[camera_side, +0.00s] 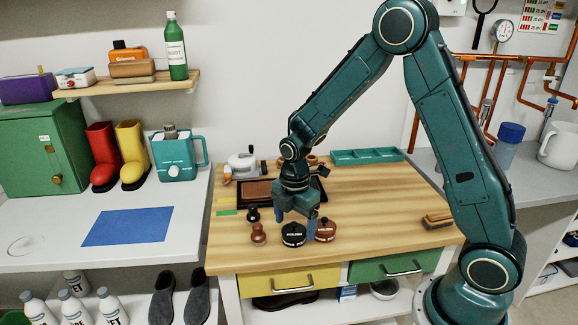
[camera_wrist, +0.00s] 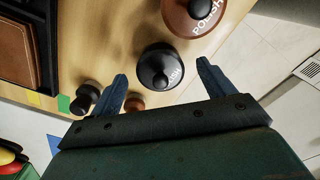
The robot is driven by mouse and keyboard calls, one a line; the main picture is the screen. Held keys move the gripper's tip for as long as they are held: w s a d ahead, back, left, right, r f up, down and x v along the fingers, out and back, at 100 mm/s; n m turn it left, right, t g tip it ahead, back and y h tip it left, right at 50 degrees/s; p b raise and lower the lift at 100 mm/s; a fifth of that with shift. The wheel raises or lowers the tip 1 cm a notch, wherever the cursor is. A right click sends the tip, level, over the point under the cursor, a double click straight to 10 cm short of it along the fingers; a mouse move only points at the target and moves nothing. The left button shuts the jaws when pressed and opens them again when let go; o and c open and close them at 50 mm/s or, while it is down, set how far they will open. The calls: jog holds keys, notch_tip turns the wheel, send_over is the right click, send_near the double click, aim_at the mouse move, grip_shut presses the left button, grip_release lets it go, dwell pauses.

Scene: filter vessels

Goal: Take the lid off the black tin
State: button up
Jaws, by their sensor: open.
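The black tin (camera_side: 293,238) stands upright near the front of the wooden bench top, with white lettering on its side. Its round dark lid with a knob is on it; in the wrist view the tin (camera_wrist: 152,60) shows from above, beyond and between my fingertips. My gripper (camera_side: 297,224) is open and empty, pointing down just above or behind the tin. In the wrist view my gripper (camera_wrist: 162,70) has its two blue fingers spread wide. I cannot tell the exact gap between fingers and lid.
A brown tin (camera_side: 326,231) marked polish stands close on the right. A brown knobbed piece (camera_side: 259,235) and a small black one (camera_side: 253,214) stand on the left. A dark tray (camera_side: 312,187) lies behind. A brush (camera_side: 437,220) lies at the right; bench between is clear.

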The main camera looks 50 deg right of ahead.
jog(key=shift+f, duration=0.1)
dwell(0.4)
jog(key=c, duration=1.1)
jog(key=shift+o, duration=0.2)
notch_tip(320, 180, up, 20)
dwell(0.4)
